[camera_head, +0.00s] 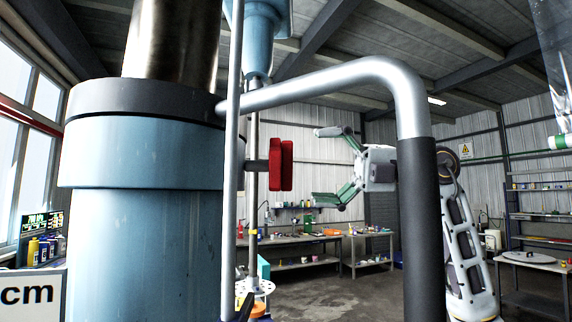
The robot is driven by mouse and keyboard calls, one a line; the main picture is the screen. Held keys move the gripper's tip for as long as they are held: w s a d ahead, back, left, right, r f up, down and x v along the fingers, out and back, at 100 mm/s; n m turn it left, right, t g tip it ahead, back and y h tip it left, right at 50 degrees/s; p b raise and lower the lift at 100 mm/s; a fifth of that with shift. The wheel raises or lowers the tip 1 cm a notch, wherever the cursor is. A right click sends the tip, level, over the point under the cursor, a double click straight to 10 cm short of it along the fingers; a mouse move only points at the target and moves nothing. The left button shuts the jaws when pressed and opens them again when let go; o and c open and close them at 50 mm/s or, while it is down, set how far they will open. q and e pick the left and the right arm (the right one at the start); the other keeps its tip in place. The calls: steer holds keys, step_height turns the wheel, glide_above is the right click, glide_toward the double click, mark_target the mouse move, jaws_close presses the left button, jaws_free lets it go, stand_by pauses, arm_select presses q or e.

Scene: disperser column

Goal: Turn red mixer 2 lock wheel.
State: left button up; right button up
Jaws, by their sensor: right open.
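The red lock wheel (281,165) sits on a short dark shaft, seen nearly edge-on, just right of the thin vertical metal rod (232,150). My right gripper (328,166) is to the right of the wheel. Its green-padded fingers are spread wide and point left toward the wheel, with a gap between. It holds nothing. My left gripper is not in view.
A large blue column (140,220) fills the left. A bent metal pipe (335,78) with a black lower sleeve (420,230) passes in front of my right arm. Workbenches (290,240) stand far behind.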

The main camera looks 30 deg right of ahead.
mark_target(286, 171)
steer(key=shift+p+x, duration=0.55)
steer(key=shift+x, duration=2.5)
steer(key=c, duration=0.7)
